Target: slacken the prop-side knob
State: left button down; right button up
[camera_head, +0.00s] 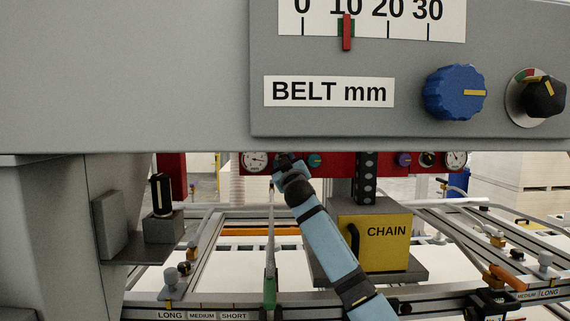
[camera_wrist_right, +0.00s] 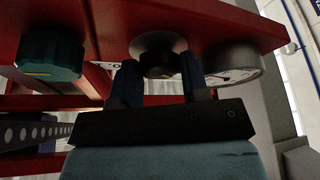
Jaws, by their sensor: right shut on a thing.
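My right arm reaches up from the bottom of the head view to a red panel (camera_head: 340,162) under the big grey housing. Its gripper (camera_head: 285,163) is at the panel, between a gauge and a teal knob. In the right wrist view, the two blue fingers of my right gripper (camera_wrist_right: 160,68) are closed on either side of a dark knob (camera_wrist_right: 159,60) with a round plate behind it. The gripper hides much of this knob, and its pointer is not readable. I cannot read a label telling which knob is the prop-side one. My left gripper is not in view.
A teal knob (camera_wrist_right: 50,57) and a gauge (camera_wrist_right: 233,60) flank the held knob. Farther right on the panel are a purple knob (camera_head: 403,159) and another gauge (camera_head: 455,160). The grey housing hangs close above, with a blue knob (camera_head: 454,92). A yellow CHAIN box (camera_head: 385,240) stands right of my arm.

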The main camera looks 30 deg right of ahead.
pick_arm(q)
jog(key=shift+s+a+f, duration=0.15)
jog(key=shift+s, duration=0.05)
pick_arm(e)
jog(key=shift+d+n+y, duration=0.1)
jog(key=shift+n+y, duration=0.4)
jog(key=shift+n, duration=0.6)
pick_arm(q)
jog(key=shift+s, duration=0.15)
pick_arm(e)
jog(key=o, duration=0.9)
